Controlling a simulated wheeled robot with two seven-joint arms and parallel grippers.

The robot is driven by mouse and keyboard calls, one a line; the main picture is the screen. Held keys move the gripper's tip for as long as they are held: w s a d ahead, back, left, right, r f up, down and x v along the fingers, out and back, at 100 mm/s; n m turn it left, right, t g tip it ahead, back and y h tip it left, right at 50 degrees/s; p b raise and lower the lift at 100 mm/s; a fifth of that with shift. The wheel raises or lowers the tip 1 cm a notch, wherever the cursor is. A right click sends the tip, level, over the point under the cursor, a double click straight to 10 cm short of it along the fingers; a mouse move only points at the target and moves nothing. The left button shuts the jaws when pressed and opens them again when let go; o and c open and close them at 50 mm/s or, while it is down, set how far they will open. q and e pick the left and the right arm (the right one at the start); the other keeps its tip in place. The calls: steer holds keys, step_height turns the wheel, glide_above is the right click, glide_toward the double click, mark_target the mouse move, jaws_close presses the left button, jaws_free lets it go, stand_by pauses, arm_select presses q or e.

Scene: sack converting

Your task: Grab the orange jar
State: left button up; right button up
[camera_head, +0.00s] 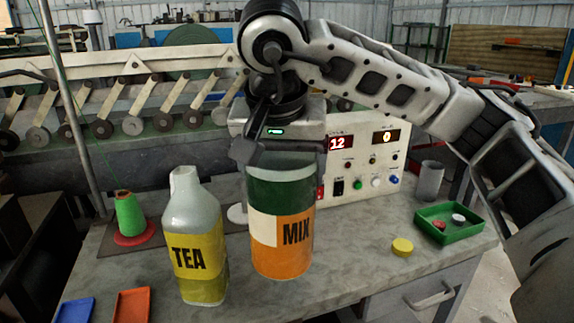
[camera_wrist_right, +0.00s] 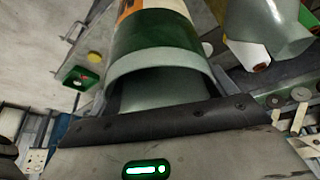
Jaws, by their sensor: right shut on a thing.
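The orange jar (camera_head: 283,257) stands upright on the grey bench, in the middle of the camera_head view. It has an orange lower part, a dark green upper band, a pale patch and the word MIX. My right gripper (camera_head: 262,153) comes down from above and is shut on the jar's upper rim. In the right wrist view the jar's pale rim and green band (camera_wrist_right: 152,45) lie against the dark gripper edge (camera_wrist_right: 160,120). Part of the rim is hidden by the gripper. I cannot tell whether the jar's base is lifted. My left gripper is not in view.
A TEA bottle (camera_head: 197,235) stands close left of the jar. A control box (camera_head: 362,160) is behind. A yellow lid (camera_head: 402,247), green tray (camera_head: 455,222) and grey cup (camera_head: 429,180) are right. Green spool (camera_head: 129,213), orange tray (camera_head: 132,305) and blue tray (camera_head: 74,311) are left.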

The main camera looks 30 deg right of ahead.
steer(key=shift+s+a+r, duration=0.55)
steer(key=shift+s+a, duration=0.3)
steer(key=shift+s+a+r, duration=0.55)
steer(key=shift+s+a, duration=0.25)
steer(key=shift+f, duration=0.1)
stand_by(0.8)
